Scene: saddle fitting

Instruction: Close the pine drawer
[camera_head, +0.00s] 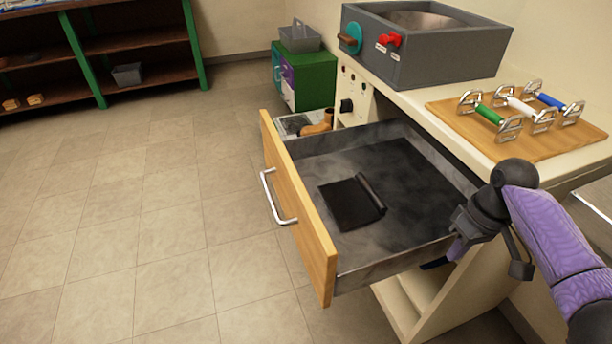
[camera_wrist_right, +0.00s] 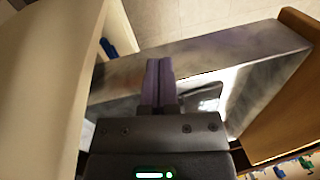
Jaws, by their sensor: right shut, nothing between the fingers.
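The pine drawer (camera_head: 297,205) stands pulled well out of the cream cabinet in the head view. Its wooden front has a silver bar handle (camera_head: 274,196) and faces left. A dark, folded flat item (camera_head: 350,204) lies inside on the grey bottom. My right gripper (camera_head: 457,248) is beside the drawer's near metal side wall, toward the cabinet end, well away from the handle. In the right wrist view its purple fingers (camera_wrist_right: 158,82) are shut and empty, close to the grey side wall (camera_wrist_right: 225,62); I cannot tell if they touch. The pine front (camera_wrist_right: 285,105) shows at right. My left gripper is out of view.
A grey box with a basin (camera_head: 425,50) and a wooden board (camera_head: 470,130) with several coloured-handled metal pieces stand on the cabinet top. A green cabinet (camera_head: 315,78) stands behind. Dark shelves (camera_head: 140,45) line the back. The tiled floor left of the drawer is clear.

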